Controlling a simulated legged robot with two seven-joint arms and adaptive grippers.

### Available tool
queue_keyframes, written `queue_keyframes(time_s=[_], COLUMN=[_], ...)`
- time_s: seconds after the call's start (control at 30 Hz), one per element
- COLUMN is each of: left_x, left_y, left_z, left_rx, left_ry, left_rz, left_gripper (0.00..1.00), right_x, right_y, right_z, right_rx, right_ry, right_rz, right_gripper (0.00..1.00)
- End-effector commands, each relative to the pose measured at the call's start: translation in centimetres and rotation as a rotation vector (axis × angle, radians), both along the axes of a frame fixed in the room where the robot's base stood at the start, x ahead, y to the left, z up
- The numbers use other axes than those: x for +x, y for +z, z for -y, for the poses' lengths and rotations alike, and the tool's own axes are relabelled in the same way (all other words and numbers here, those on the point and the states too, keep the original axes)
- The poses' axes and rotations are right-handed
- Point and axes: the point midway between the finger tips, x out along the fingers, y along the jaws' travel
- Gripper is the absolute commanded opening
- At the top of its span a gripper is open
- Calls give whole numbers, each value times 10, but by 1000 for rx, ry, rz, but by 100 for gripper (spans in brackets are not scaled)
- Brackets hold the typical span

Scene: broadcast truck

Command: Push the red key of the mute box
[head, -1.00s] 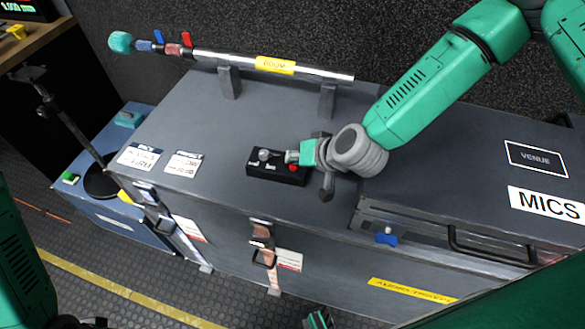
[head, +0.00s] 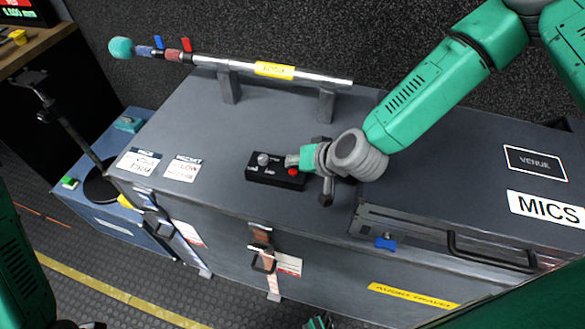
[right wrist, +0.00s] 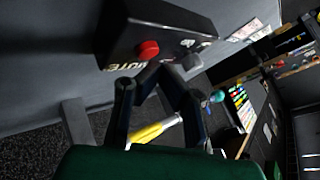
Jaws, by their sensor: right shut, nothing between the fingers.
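The mute box (head: 262,174) is a small black box on top of the grey case. Its red key (head: 292,172) is at its right end, beside a grey knob. My right gripper (head: 290,160) is shut and empty, its fingertips just above and behind the red key. In the right wrist view, the red key (right wrist: 148,50) and the mute box (right wrist: 185,18) lie beyond the closed fingertips (right wrist: 158,70), with a gap between key and fingers. A small green and dark piece at the bottom edge may be my left gripper (head: 319,322), mostly cut off.
A boom pole (head: 320,77) rests on two brackets behind the mute box. A case labelled MICS (head: 545,208) stands at the right, with a handle in front. A blue case (head: 110,215) stands at the left. The case top (head: 215,130) left of the box is mostly clear.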

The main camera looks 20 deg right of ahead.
Motion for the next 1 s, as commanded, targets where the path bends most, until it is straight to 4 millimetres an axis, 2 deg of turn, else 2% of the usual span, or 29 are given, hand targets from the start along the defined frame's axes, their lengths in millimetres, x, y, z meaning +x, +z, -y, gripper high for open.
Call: queue_keyframes(time_s=[1.0], left_x=[0], left_y=[-6], left_z=[0], left_rx=[0], left_ry=[0], left_rz=[0], left_gripper=[43], right_x=[-1], right_y=[-9], right_z=[-1], right_rx=[0], right_ry=[1], right_rz=[-1], right_gripper=[0])
